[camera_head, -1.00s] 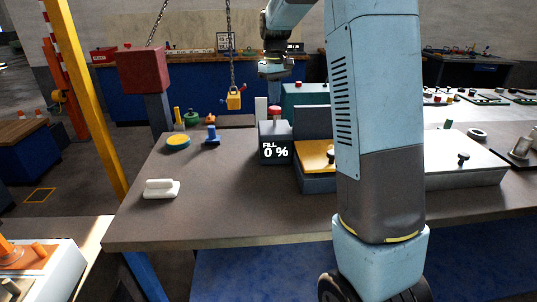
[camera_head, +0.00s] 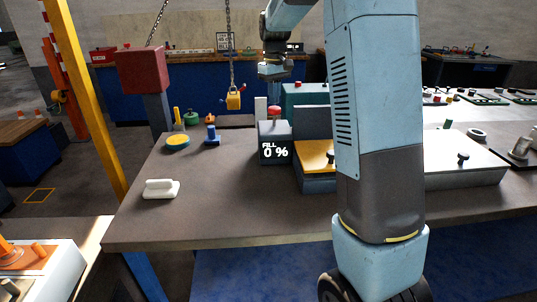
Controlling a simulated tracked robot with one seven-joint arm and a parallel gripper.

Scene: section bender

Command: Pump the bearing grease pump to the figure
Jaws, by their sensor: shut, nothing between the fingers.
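The grease pump is a dark grey box (camera_head: 276,148) on the workbench, with a white display reading "FILL 0 %". A red knob (camera_head: 274,112) stands on its top. My gripper (camera_head: 273,98) points down just above the red knob, with its fingers shut and empty. The fingertips are small in the picture, so I cannot tell whether they touch the knob.
A box with a yellow top (camera_head: 316,155) stands right of the pump. A white handled block (camera_head: 160,189), a blue stamp-like piece (camera_head: 212,136) and a yellow-topped disc (camera_head: 177,141) lie to the left. A yellow block (camera_head: 233,100) hangs on a chain behind.

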